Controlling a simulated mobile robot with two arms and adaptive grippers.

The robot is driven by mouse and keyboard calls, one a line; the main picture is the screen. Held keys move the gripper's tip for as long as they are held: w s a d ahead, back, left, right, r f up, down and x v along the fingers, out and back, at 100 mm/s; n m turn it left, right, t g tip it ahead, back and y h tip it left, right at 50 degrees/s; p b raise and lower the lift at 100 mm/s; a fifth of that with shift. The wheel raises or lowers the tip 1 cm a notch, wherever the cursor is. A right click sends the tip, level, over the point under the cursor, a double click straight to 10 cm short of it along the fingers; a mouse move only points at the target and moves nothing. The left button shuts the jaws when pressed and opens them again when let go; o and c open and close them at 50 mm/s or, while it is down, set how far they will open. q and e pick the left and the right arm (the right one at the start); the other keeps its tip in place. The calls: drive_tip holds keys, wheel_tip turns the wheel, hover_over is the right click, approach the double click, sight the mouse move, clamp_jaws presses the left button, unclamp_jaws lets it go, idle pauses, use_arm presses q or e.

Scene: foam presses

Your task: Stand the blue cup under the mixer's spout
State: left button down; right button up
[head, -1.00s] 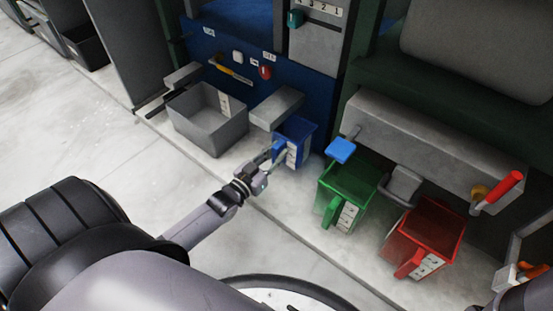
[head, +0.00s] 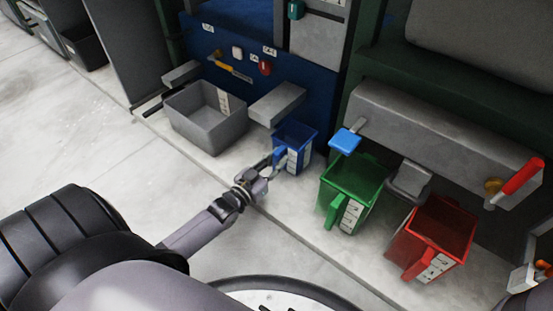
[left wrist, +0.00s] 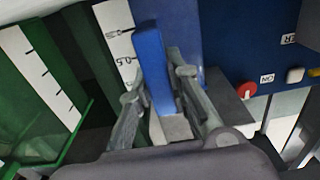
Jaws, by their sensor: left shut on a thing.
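The blue cup (head: 294,136) stands upright, or nearly so, by the blue machine, just right of and in front of a grey spout-like block (head: 278,104). I cannot tell whether its base touches the floor. My left gripper (head: 272,165) is shut on the cup's blue handle. In the left wrist view, the handle (left wrist: 152,70) is between the two fingers (left wrist: 155,98), and the cup's white scale strip (left wrist: 115,40) shows behind it. My right gripper is not in view.
A grey bin (head: 208,137) stands left of the block. The pale floor in front is clear.

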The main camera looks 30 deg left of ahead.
use_arm(q)
drive_tip(key=shift+f, duration=0.25)
drive_tip(key=c, duration=1.5)
unclamp_jaws()
drive_tip(key=shift+f, duration=0.15)
drive_tip(key=shift+r, duration=0.4)
drive_tip(key=s+p, duration=0.2)
drive_tip(key=s, duration=0.2)
drive_tip(key=s+p, duration=0.2)
drive_tip(key=s, duration=0.2)
drive_tip(key=s+a+p, duration=0.1)
drive_tip(key=s+p, duration=0.2)
drive_tip(key=s, duration=0.1)
drive_tip(key=shift+r, duration=0.25)
